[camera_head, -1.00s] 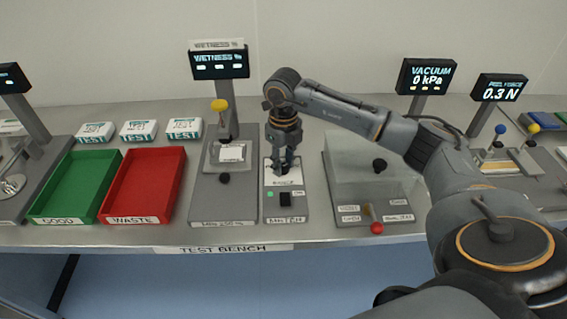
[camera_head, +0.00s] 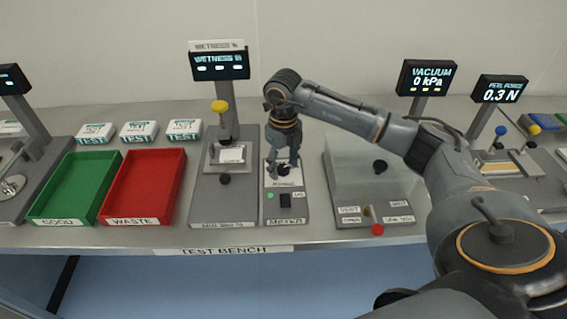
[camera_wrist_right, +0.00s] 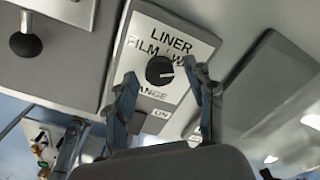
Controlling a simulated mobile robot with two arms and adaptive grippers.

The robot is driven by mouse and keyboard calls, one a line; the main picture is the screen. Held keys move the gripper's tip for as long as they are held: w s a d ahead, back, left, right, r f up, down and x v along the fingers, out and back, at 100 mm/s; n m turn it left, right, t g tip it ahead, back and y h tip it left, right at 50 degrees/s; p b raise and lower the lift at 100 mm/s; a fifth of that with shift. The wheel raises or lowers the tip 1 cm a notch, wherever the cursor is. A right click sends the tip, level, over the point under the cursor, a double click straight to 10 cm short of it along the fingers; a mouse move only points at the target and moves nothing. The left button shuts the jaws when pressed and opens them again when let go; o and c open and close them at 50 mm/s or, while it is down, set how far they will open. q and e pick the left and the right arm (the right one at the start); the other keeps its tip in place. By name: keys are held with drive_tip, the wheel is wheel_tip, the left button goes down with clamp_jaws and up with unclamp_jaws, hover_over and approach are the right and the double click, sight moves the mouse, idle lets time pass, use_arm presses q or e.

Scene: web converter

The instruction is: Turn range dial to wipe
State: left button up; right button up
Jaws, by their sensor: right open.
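The range dial (camera_wrist_right: 159,70) is a small round black knob on a white plate in the right wrist view. The plate (camera_wrist_right: 180,40) reads LINER above, FILM to the left and a word starting with W, partly hidden by a finger, to the right. A light pointer mark shows on the dial's right side. My right gripper (camera_wrist_right: 160,73) is open, with one finger on either side of the dial; I cannot tell whether they touch it. In the head view, my right gripper (camera_head: 283,168) points down over the meter box (camera_head: 287,212) and hides the dial. My left gripper is not in view.
The wetness tester (camera_head: 222,205) stands close to the left of the meter box. A clear vacuum chamber (camera_head: 350,170) stands to its right. A red tray (camera_head: 170,190) and a green tray (camera_head: 95,165) sit further left. The front bench strip is narrow.

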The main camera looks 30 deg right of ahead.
sight(284, 168)
wheel_tip(284, 168, up, 12)
idle(0.5)
drive_tip(key=shift+f, duration=0.1)
idle(0.4)
